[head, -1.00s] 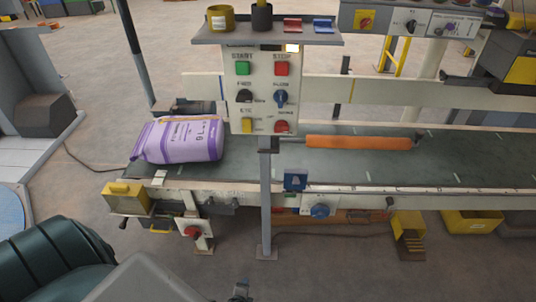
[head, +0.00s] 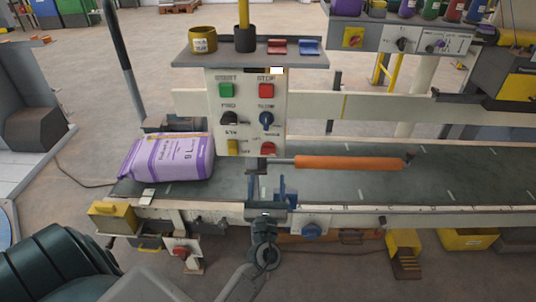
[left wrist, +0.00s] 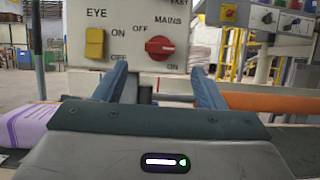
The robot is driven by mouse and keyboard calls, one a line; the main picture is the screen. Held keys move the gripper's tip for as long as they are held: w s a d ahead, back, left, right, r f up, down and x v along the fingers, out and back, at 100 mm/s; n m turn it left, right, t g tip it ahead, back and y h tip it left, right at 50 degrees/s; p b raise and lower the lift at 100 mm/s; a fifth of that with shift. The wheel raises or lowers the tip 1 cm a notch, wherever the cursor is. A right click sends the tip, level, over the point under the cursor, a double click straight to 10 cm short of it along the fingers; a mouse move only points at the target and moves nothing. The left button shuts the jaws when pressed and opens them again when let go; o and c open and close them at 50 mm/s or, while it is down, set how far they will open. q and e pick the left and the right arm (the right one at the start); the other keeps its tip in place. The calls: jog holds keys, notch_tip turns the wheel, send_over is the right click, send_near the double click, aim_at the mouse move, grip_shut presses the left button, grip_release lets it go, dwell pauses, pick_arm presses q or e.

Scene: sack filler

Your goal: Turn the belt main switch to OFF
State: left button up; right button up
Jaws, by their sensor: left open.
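The belt main switch is a red rotary knob (head: 268,149) at the lower right of the white control panel (head: 244,105). In the left wrist view the knob (left wrist: 160,48) sits under MAINS, with OFF to its upper left and ON to its lower right. Its handle looks roughly level; I cannot tell its exact setting. My left gripper (head: 268,184) is open and empty, just below and in front of the panel. In the left wrist view its blue fingers (left wrist: 159,76) stand either side of the knob's line, apart from it. My right gripper is not in view.
A yellow EYE switch (left wrist: 95,43) sits left of the knob. Other buttons and selectors are above it. An orange roller (head: 350,162) runs to the right. A purple sack (head: 172,160) lies on the belt (head: 400,185) at left. A tray (head: 250,55) tops the panel.

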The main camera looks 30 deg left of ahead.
aim_at(268, 154)
pick_arm(q)
jog(key=p+x, duration=0.2)
jog(key=x, duration=0.4)
jog(key=shift+w+a+r+p, duration=0.15)
jog(key=shift+w+p, duration=0.1)
jog(key=shift+p, duration=0.05)
jog(key=shift+x, duration=0.8)
jog(key=c, duration=1)
